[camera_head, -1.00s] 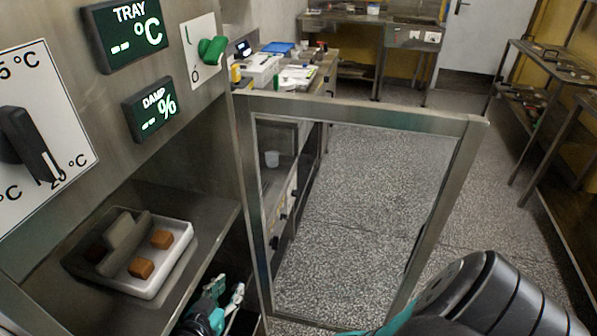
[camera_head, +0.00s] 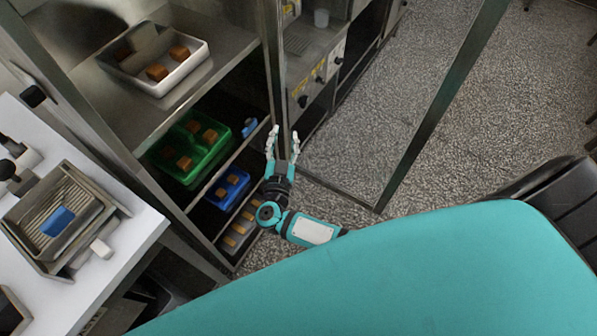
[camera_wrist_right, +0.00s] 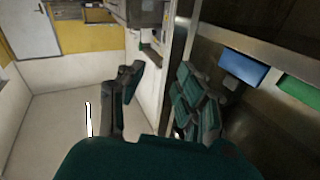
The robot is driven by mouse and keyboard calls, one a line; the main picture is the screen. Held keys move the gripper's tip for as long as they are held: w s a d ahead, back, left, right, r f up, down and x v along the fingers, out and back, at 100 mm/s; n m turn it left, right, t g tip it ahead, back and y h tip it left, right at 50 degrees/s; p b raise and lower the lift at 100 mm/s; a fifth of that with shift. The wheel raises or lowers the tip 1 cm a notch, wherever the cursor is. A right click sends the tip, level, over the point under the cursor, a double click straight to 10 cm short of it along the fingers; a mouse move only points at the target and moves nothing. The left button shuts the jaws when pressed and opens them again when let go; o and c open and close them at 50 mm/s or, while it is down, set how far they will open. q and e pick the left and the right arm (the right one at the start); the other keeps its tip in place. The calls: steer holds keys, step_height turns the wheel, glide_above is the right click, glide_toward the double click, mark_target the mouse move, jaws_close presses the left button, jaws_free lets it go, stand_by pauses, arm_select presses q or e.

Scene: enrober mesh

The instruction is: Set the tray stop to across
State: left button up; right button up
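I cannot tell for sure which part is the tray stop. A small blue piece (camera_head: 250,127) sits at the right edge of the open cabinet, beside the green tray (camera_head: 222,150). A blue block (camera_head: 58,221) lies on a ribbed metal tray of the machine at the left. My right gripper (camera_head: 283,143) is in front of the cabinet's right edge, right of the small blue piece, fingers spread and apparently empty. In the right wrist view its fingers (camera_wrist_right: 160,95) stand apart with nothing seen between them. My left gripper is out of view.
A white tray (camera_head: 190,70) with brown blocks stands on the upper shelf. A blue tray (camera_head: 240,190) sits below the green one. The open door frame (camera_head: 440,110) stands right of my right gripper. Speckled floor (camera_head: 390,65) is clear beyond.

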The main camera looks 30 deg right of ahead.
mark_target(249, 126)
steer(key=s+a+f+n+g+y, duration=0.1)
steer(key=s+f+n+y, duration=0.2)
steer(key=f, duration=0.5)
steer(key=s+a+f+n+g+y+b, duration=0.1)
steer(key=s+a+f+n+y, duration=0.1)
steer(key=f, duration=0.7)
steer(key=s+a+f+n+g+y+b, duration=0.1)
steer(key=s+f+n+y, duration=0.3)
steer(key=s+f+y, duration=0.2)
step_height(249, 126, down, 2)
steer(key=shift+s+a+f+n+y, duration=0.2)
steer(key=shift+a+n+y, duration=0.1)
steer(key=shift+n, duration=0.1)
steer(key=shift+c, duration=0.3)
